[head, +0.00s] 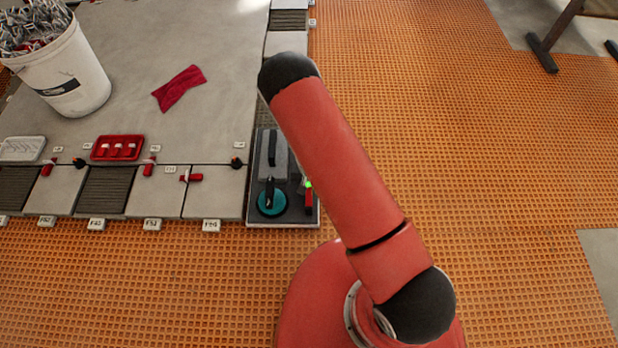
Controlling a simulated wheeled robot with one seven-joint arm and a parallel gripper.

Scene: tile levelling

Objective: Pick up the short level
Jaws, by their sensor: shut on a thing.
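A narrow red piece (309,201), perhaps the short level, shows at the right side of a dark tray (284,220). A bright green spot sits at its upper end, and my arm covers part of the area beside it. I cannot tell whether it lies in the tray or is held. My gripper is hidden behind my red arm, so its fingers and any grip do not show.
The tray also holds a grey block with a black handle (271,150) and a teal disc (271,203). To the left are a red tray (117,140), a red cloth (180,88) and a white bucket (75,75).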

